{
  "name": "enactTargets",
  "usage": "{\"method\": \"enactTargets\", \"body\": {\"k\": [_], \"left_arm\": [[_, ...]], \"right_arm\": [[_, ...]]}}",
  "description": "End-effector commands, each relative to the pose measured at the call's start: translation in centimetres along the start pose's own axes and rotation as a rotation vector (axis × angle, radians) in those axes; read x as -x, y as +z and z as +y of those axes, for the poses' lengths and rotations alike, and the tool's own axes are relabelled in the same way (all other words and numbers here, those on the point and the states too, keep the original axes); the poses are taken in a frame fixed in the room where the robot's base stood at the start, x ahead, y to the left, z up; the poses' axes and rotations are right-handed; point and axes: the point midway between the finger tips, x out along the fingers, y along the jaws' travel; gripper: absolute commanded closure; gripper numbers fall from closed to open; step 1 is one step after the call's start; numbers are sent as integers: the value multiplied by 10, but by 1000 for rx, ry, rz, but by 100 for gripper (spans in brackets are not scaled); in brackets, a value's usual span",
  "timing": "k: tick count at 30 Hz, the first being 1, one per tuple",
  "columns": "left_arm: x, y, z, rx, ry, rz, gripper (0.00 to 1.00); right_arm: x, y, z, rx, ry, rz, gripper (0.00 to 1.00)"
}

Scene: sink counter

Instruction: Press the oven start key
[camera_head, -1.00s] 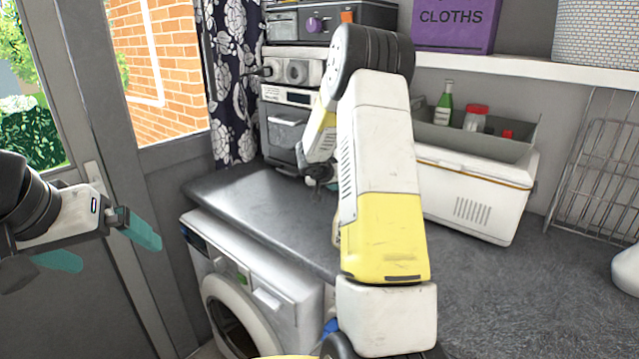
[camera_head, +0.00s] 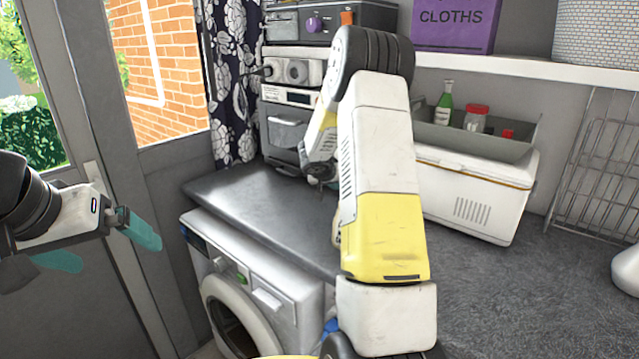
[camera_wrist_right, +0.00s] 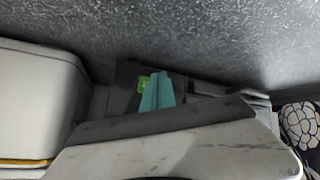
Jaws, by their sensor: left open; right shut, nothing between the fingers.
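The oven (camera_head: 284,128) is the small pale unit with a dark display strip and a door, at the back left of the counter in the head view. In the right wrist view a small bright green key (camera_wrist_right: 144,84) with a pale mark shows on a dark surface; I take it for the start key. My right gripper's teal fingers (camera_wrist_right: 157,92) are shut and empty, beside the green key in that picture. I cannot tell whether they touch it. In the head view my right arm hides the right gripper's fingertips. My left gripper (camera_head: 100,246) is open and empty at the far left.
A white cool box (camera_head: 470,195) stands right of my right arm, with a grey tray of bottles and jars behind it. A wire rack (camera_head: 600,165) leans at the right. A washing machine (camera_head: 255,285) is below the counter. A dark floral curtain (camera_head: 230,80) hangs left of the oven.

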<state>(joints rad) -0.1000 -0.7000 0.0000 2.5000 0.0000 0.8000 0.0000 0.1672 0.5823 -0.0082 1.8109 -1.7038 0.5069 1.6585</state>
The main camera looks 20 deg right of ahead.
Motion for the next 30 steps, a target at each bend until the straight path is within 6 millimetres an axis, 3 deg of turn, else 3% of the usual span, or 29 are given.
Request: {"method": "enactTargets", "body": {"k": [30], "left_arm": [[0, 0, 0, 0, 0, 0, 0]], "right_arm": [[-6, -4, 4, -1, 0, 0, 100]]}}
